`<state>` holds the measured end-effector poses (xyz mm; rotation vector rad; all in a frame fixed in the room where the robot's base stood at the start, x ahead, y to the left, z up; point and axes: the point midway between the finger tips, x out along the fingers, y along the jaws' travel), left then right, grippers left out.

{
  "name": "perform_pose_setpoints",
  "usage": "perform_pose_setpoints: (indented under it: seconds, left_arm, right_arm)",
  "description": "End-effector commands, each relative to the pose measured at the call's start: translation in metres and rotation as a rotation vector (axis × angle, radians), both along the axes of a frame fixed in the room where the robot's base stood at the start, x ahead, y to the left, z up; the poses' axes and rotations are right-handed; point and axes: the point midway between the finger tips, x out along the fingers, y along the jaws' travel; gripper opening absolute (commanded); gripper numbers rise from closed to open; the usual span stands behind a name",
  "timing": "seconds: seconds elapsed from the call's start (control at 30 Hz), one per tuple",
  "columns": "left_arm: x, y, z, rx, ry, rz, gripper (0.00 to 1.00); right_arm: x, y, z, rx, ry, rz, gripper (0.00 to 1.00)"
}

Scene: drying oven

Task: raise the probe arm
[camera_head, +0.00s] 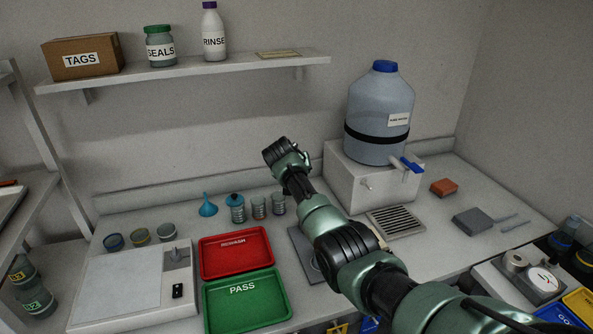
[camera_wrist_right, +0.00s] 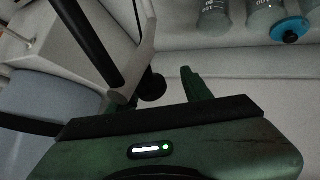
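In the head view, my right arm reaches in from the lower right, and its gripper (camera_head: 278,150) is raised over the bench, left of the water carboy. In the right wrist view, the green fingers of this gripper (camera_wrist_right: 155,92) stand apart. A black rod (camera_wrist_right: 92,45) and a round black knob (camera_wrist_right: 152,86) show by the fingers; the knob appears between them, but contact cannot be told. They may belong to the probe arm. In the head view, my arm hides most of a dark grey base plate (camera_head: 296,240), and no probe arm is clear there. My left gripper is out of view.
A carboy (camera_head: 376,110) stands on a white block (camera_head: 350,180) right of my gripper. Several small jars (camera_head: 258,206), a red tray (camera_head: 228,262) and a green PASS tray (camera_head: 240,306) lie left. A shelf (camera_head: 190,70) runs along the wall.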

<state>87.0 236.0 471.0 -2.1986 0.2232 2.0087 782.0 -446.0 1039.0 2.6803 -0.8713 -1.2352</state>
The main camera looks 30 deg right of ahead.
Motion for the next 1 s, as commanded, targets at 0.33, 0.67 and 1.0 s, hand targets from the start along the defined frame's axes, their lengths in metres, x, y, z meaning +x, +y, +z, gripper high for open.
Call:
perform_pose_setpoints:
  seconds: [0.33,0.67,1.0]
  left_arm:
    - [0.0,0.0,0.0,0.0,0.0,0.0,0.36]
    - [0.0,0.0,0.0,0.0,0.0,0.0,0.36]
    - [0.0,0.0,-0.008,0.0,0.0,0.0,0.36]
  right_arm:
    - [0.0,-0.001,0.0,0.0,0.001,-0.002,0.5]
    - [-0.007,0.007,0.011,-0.002,-0.003,-0.001,0.5]
    - [-0.031,0.03,0.04,0.0,-0.003,-0.001,0.5]
